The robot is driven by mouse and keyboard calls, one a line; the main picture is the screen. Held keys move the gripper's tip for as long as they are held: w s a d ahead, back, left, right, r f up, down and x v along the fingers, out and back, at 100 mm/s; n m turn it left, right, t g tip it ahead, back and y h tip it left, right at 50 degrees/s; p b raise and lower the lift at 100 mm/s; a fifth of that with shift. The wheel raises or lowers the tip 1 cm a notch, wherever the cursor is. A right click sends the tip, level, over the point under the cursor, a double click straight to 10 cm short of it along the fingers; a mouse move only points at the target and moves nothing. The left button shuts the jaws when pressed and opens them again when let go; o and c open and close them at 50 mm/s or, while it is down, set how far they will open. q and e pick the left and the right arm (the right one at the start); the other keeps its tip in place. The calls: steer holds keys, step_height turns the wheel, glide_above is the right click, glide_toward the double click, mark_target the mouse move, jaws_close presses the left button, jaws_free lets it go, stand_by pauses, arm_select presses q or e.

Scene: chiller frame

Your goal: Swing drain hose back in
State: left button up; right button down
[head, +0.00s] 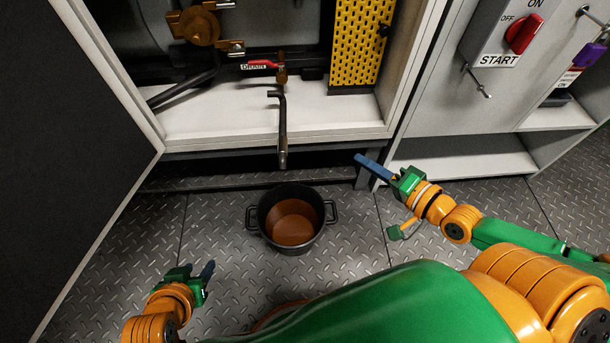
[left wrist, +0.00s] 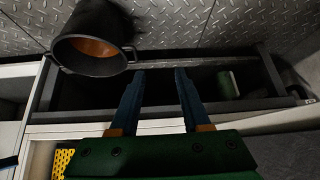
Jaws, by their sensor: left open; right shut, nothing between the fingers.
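The drain hose (head: 282,125) is a dark bent tube with a metal end. It hangs out over the front edge of the cabinet floor, its end pointing down above the black pot (head: 266,216), which holds brown liquid. The red-handled drain valve (head: 262,65) with a DRAIN label sits behind it. My left gripper (head: 198,270) is open and empty, low over the floor to the left of the pot. In the left wrist view its fingers (left wrist: 160,72) are apart with the pot (left wrist: 92,48) at upper left. My right gripper (head: 362,161) is shut and empty, right of the hose.
An open dark door (head: 70,120) stands at left. A yellow perforated panel (head: 358,45) is inside the cabinet. A red START switch (head: 523,34) is on the right cabinet. In the left wrist view a green-and-white item (left wrist: 228,85) lies in a dark recess. Diamond-plate floor surrounds the pot.

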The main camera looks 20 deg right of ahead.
arm_select(q)
steer(key=w+d+r+t+h+b, duration=0.1)
steer(key=w+d+r+t+b, duration=0.1)
steer(key=w+r+t, duration=0.5)
steer(key=shift+d+r+h, duration=0.3)
steer(key=shift+d+r, duration=0.15)
steer(key=shift+r, duration=0.55)
arm_select(e)
steer(key=w+a+f+y, duration=0.1)
steer(key=w+a+f, duration=0.1)
steer(key=w+a, duration=0.8)
steer(key=shift+a+f+m+y, duration=0.2)
steer(key=shift+a+m+y, duration=0.15)
steer(key=shift+a, duration=0.3)
steer(key=shift+w, duration=0.1)
